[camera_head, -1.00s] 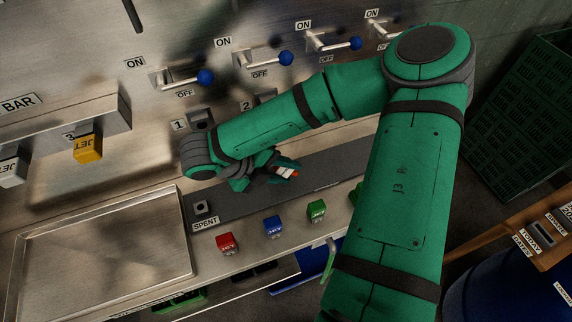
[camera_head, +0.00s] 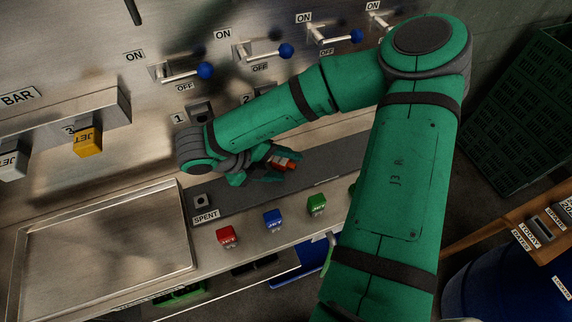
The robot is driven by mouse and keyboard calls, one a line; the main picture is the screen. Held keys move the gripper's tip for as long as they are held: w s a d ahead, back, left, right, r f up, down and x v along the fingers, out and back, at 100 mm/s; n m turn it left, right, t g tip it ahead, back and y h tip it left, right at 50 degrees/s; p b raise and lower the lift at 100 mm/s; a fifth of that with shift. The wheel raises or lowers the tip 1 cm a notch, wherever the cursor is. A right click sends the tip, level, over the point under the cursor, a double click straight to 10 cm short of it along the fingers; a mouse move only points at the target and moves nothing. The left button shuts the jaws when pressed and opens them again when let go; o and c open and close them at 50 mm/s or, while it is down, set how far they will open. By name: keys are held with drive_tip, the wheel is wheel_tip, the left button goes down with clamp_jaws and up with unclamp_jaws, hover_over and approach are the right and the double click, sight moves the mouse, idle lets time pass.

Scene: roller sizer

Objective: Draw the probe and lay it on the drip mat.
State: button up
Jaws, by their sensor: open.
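My gripper (camera_head: 280,163) is open above the dark grey strip (camera_head: 335,160) on the counter and points to the right. A small orange-red and white piece (camera_head: 284,163) shows at its fingertips. I cannot tell whether this piece is part of the gripper or a separate thing. I cannot pick out the probe for certain; my arm hides part of the back wall and the strip. No mat is clearly marked as the drip mat, and I cannot tell whether the grey strip is it.
A shallow metal tray (camera_head: 188,264) lies at left. A SPENT socket (camera_head: 201,201) sits at the strip's left end. Red (camera_head: 226,236), blue (camera_head: 272,221) and green (camera_head: 316,205) JET blocks line the counter's front. Blue-knobbed levers (camera_head: 205,71) and socket 1 (camera_head: 199,111) are behind.

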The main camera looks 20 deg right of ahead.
drive_tip(key=v, duration=0.9)
drive_tip(key=shift+a+r, duration=0.3)
idle(0.4)
